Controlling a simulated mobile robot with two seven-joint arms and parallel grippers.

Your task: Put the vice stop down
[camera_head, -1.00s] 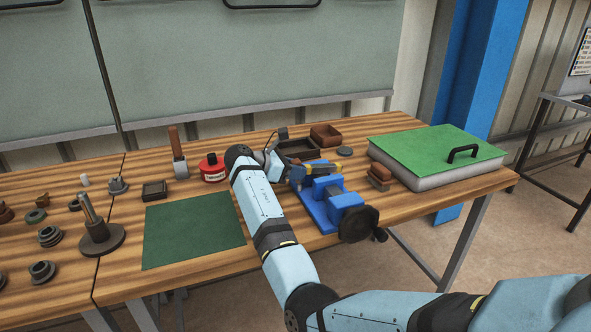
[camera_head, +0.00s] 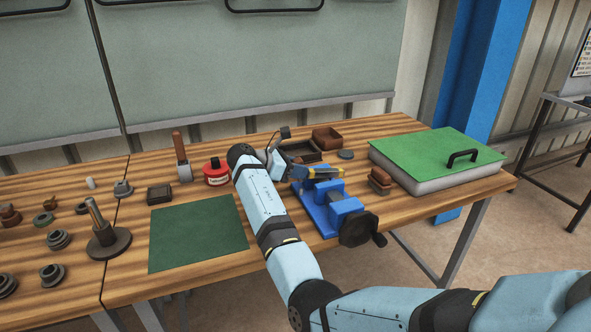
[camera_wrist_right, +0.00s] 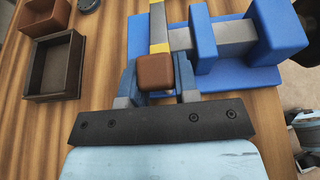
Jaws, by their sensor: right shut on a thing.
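The vice stop (camera_head: 326,172) is a grey bar with yellow bands and a brown block at one end. My right gripper (camera_head: 297,173) is shut on it. In the right wrist view the brown block (camera_wrist_right: 156,72) sits between the two fingers of my right gripper (camera_wrist_right: 156,82), and the banded bar (camera_wrist_right: 158,22) runs away from it beside the blue vice (camera_wrist_right: 205,70). In the head view the bar is at the far end of the vice (camera_head: 347,206). I cannot tell whether the bar touches the vice or the table. My left gripper is out of view.
Two open trays, one dark (camera_head: 302,152) and one brown (camera_head: 326,138), stand behind the gripper. Brown blocks (camera_head: 380,181) and a green-topped case (camera_head: 440,158) stand right of the vice. A red tin (camera_head: 216,173) stands left. The green mat (camera_head: 198,233) is clear.

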